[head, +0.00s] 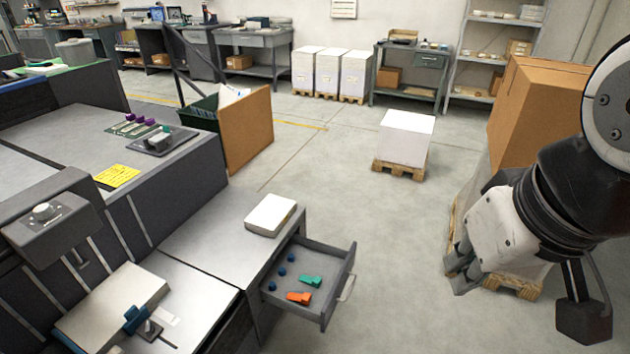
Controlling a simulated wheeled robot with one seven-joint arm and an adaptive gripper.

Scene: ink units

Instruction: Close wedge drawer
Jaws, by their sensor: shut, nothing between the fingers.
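The wedge drawer (340,255) is a grey drawer standing pulled out from the right end of the low grey bench. Inside it lie a green wedge (311,281), an orange wedge (299,298) and several small dark blue round pieces. Its pale bar handle (347,286) is on the front panel, facing right. My gripper (455,282) is at the right, apart from the drawer and to the right of the handle. Its fingers point down and are shut with nothing held.
A white paper stack (270,215) sits on the bench (215,240) beside the drawer. A large cardboard box (535,110) on a pallet stands behind my arm. A paper stack on a small pallet (402,168) stands farther back. The floor between drawer and gripper is clear.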

